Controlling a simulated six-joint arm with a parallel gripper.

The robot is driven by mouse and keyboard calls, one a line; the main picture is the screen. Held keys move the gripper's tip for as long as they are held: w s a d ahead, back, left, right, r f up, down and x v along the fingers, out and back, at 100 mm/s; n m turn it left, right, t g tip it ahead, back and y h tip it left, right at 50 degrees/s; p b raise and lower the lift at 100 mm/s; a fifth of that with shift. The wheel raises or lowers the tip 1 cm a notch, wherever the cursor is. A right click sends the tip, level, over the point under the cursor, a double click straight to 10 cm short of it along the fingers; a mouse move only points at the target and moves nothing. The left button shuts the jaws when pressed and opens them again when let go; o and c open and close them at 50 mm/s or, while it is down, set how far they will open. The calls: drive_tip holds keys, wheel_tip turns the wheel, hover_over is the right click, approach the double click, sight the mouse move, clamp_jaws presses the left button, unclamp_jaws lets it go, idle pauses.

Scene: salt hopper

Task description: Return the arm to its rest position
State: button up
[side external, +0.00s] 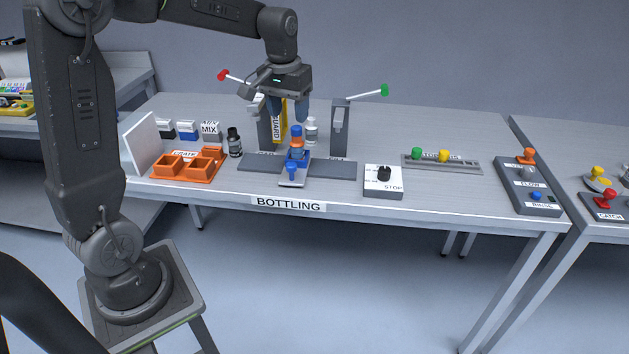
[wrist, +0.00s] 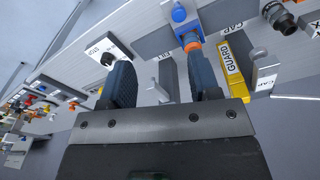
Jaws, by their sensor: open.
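My gripper (side external: 287,108) hangs from the arm above the bottling station, fingers pointing down, just behind and above a blue-and-orange bottle piece (side external: 296,143) on a blue holder. In the wrist view my gripper (wrist: 163,85) has its two dark fingers spread apart, with nothing held between them. The blue holder (side external: 291,170) stands on the grey station base and also shows at the top of the wrist view (wrist: 179,14). The arm reaches from its pedestal at left over the table.
Two grey posts carry a red-tipped lever (side external: 223,75) and a green-tipped lever (side external: 384,90). A yellow guard (side external: 280,120) stands behind. An orange crate (side external: 190,166) and dark bottle (side external: 235,143) are left; a stop-knob box (side external: 384,181) is right. Space above the table's right half is clear.

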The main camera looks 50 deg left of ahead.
drive_tip(key=s+d+r+m+t, duration=0.1)
drive_tip(key=s+d+m+t, duration=0.1)
drive_tip(key=s+d, duration=0.5)
drive_tip(key=s+d+r+m+t, duration=0.1)
drive_tip(key=s+d+m+t, duration=0.1)
drive_tip(key=s+d, duration=0.5)
drive_tip(key=s+m, duration=0.1)
drive_tip(key=s, duration=0.4)
drive_tip(key=shift+s+d+t, duration=0.2)
drive_tip(key=shift+t, duration=0.1)
